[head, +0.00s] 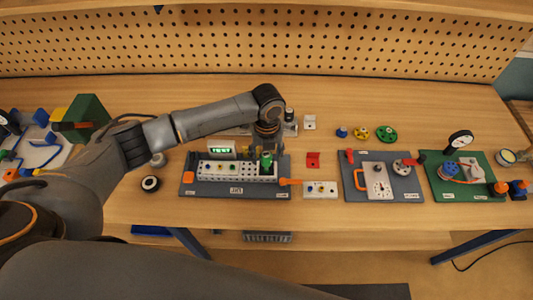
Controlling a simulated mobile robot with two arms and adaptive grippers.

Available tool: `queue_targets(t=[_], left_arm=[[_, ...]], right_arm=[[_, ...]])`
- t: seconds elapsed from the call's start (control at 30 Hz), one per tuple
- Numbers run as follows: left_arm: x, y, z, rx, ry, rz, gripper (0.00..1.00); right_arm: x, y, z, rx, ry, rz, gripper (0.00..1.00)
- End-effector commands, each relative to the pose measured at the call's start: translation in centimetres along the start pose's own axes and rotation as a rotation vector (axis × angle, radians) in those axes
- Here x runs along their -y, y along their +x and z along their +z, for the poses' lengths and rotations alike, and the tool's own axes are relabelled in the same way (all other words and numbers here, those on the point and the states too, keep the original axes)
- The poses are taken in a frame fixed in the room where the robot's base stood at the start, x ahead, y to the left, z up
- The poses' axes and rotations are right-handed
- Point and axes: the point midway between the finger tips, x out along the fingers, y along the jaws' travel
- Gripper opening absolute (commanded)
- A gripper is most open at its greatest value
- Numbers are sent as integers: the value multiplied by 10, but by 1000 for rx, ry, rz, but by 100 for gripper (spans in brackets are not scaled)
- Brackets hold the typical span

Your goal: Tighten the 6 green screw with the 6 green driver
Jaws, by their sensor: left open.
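My left gripper (267,141) points down over the right part of a dark board (212,190) on the workbench. It is open. A green driver (266,160) stands upright directly below it, at the right end of the grey row of holes (222,171) on the board. I cannot tell whether the fingers touch the driver. The green screw is not discernible; the driver and gripper may hide it. A small lit green display (221,150) stands behind the row. My right gripper is not in view.
An orange-handled tool (290,182) and a white block (320,190) lie right of the board. Further right are a panel with a dial (379,184) and a green board with a gauge (457,187). A black round part (150,184) lies left. The bench front is mostly clear.

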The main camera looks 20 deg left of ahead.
Motion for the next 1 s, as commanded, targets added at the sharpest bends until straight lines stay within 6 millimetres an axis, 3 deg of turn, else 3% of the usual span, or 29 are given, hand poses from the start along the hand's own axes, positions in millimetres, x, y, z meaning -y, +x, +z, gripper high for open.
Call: queue_targets(t=[0.07, 0.33, 0.57, 1.0], left_arm=[[0, 0, 0, 0, 2, 0, 57], [0, 0, 0, 0, 4, 0, 2], [0, 0, 1, 3, 125, 0, 0], [0, 2, 1, 10, 869, -3, 0]], right_arm=[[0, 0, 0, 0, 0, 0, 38], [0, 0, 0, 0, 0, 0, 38], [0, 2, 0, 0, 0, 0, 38], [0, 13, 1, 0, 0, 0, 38]])
